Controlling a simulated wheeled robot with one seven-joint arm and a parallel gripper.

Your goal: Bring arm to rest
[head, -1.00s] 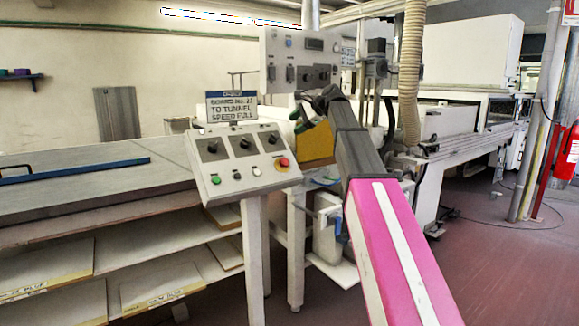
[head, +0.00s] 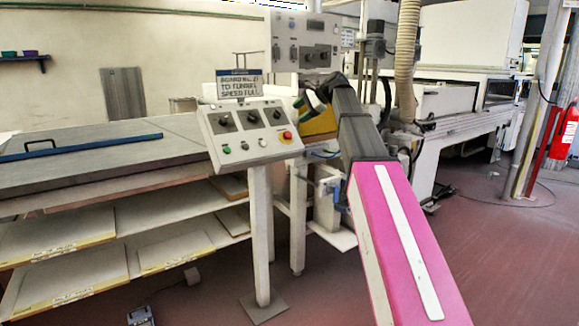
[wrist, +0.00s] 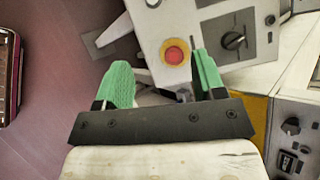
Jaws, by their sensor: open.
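My gripper (wrist: 163,79) is open, its two green fingers apart with nothing between them. In the wrist view, the red button (wrist: 175,53) of the control panel shows beyond the gap. I cannot tell how far the fingers are from it. In the head view, my gripper (head: 311,101) is small and partly hidden by my arm. My pink and dark grey arm reaches forward, with its end just right of the sloped control panel (head: 240,152).
A sign (head: 239,86) stands above the panel, which sits on a white post (head: 260,230). A long table (head: 110,140) with shelves of boards is on the left. Tunnel machinery (head: 450,110) stands behind and to the right. Open floor (head: 500,260) lies at the right.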

